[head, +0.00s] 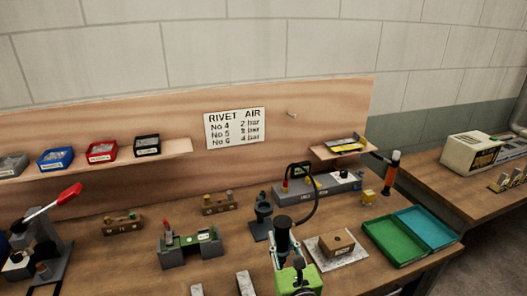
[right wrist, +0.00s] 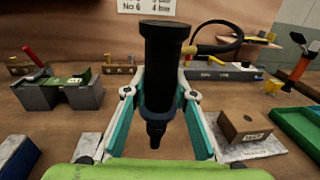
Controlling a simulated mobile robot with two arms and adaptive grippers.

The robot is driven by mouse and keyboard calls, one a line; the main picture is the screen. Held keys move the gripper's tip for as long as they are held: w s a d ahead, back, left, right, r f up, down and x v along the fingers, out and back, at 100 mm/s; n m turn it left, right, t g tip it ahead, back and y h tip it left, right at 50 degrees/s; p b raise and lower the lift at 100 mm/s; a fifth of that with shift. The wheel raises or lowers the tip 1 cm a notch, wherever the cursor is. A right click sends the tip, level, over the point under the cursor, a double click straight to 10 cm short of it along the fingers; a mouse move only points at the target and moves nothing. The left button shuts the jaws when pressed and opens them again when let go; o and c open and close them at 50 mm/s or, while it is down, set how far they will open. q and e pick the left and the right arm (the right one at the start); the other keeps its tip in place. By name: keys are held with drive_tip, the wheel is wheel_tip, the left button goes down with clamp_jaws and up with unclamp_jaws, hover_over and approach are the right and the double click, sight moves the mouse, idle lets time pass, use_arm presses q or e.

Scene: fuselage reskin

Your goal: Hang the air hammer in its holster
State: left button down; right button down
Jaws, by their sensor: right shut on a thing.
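The air hammer (head: 283,238) is a black cylinder with a narrower nose and a curved hose at its top. My right gripper (head: 295,277) is shut on it above the front of the bench. In the right wrist view the air hammer (right wrist: 160,65) stands nearly upright, nose down, between the teal-padded fingers (right wrist: 158,120). A dark grey stand with a rounded top (head: 262,215), which looks like the holster, stands just behind and left of the hammer in the head view. It is empty as far as I can tell; the hammer hides it in the right wrist view. My left gripper is not in view.
A wooden block on a pale plate (head: 335,246) lies close right of the gripper. Green (head: 393,243) and blue (head: 428,228) trays are further right. A green-topped fixture (head: 190,247) stands left. A grey manifold (head: 330,187) is behind. Bare bench lies between fixture and stand.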

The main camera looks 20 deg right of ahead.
drive_tip(key=w+r+p, duration=0.2)
drive_tip(key=w+r, duration=0.5)
drive_tip(key=w, duration=0.3)
drive_tip(key=w+d+r+p, duration=0.1)
drive_tip(key=w+r+p, duration=0.1)
drive_tip(key=w+r, duration=0.6)
drive_tip(key=shift+w+h, duration=0.3)
drive_tip(key=shift+w, duration=0.75)
drive_tip(key=shift+d, duration=0.1)
wheel_tip(320, 180, down, 15)
drive_tip(key=b, duration=1)
drive_tip(key=shift+r+b, duration=0.2)
drive_tip(key=shift+b, duration=0.1)
drive_tip(key=c, duration=1.6)
unclamp_jaws()
drive_tip(key=shift+s, duration=0.1)
